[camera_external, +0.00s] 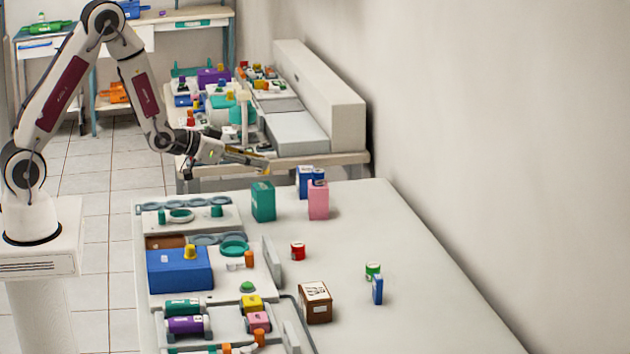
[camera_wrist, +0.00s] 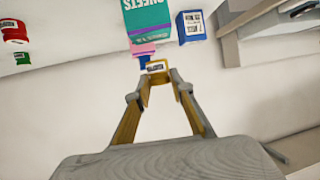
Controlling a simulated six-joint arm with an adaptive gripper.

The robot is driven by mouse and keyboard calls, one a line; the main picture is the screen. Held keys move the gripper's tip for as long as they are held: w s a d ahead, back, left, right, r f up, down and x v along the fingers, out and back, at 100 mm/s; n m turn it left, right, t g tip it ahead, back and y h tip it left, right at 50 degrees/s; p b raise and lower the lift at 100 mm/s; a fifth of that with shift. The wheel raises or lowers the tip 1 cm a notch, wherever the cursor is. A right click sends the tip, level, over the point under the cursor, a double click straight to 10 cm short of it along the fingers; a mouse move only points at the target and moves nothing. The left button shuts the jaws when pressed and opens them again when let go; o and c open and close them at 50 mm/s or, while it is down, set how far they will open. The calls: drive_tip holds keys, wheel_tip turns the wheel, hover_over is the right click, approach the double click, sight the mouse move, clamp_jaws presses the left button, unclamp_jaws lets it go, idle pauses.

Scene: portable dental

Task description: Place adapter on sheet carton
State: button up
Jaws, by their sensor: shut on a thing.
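The sheet carton is a teal box (camera_external: 263,202) standing upright near the far left of the white table. In the wrist view it shows at the top centre as a teal box (camera_wrist: 148,18) with SHEETS lettering, seen upside down. My gripper (camera_external: 262,164) is above and a little behind the carton in the external view, apart from it. The adapter is too small to make out in the external view.
A pink box (camera_external: 318,203) and blue boxes (camera_external: 304,182) stand right of the carton. A red can (camera_external: 298,251), brown box (camera_external: 316,303), green can (camera_external: 373,270) and blue box (camera_external: 377,290) stand nearer. Trays (camera_external: 255,215) fill the left side. The table's right side is clear.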

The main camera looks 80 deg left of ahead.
sight(256, 187)
drive_tip(key=shift+f, duration=1.6)
drive_tip(key=shift+f, duration=0.15)
drive_tip(key=o, duration=1.1)
drive_tip(key=v, duration=0.7)
drive_tip(key=shift+s+r, duration=0.25)
drive_tip(key=shift+s, duration=0.05)
drive_tip(key=shift+r, duration=0.1)
